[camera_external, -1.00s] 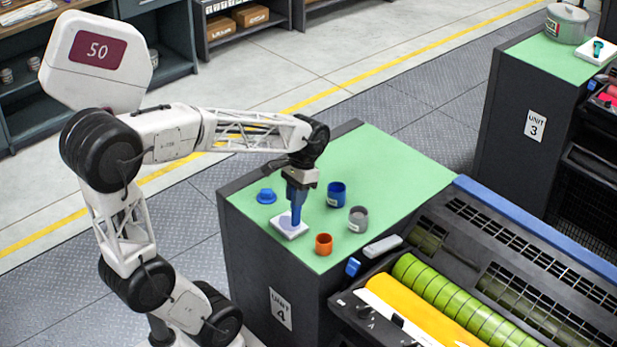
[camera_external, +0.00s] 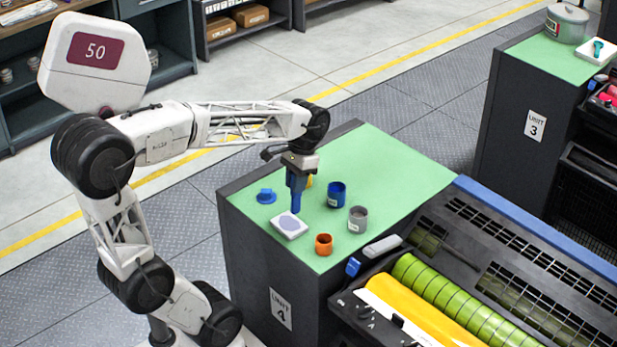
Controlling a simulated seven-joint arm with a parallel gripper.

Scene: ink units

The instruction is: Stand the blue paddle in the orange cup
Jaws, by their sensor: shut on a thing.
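The blue paddle (camera_external: 296,202) hangs upright below my gripper (camera_external: 298,178), which is shut on it. Its lower end appears just above or behind the back edge of a white slab with a purple patch (camera_external: 289,236); I cannot tell the exact gap. The paddle's upper part is hidden by the gripper. The small orange cup (camera_external: 323,244) stands upright on the green top, to the right of the slab and nearer the front edge. It is apart from the paddle and gripper.
A blue jar (camera_external: 337,195) and a grey cup (camera_external: 358,219) stand right of the paddle. A blue lid-like piece (camera_external: 266,196) lies to the left. A small yellow-orange thing (camera_external: 309,182) is partly hidden behind my gripper. The green top (camera_external: 395,165) is clear toward the back right.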

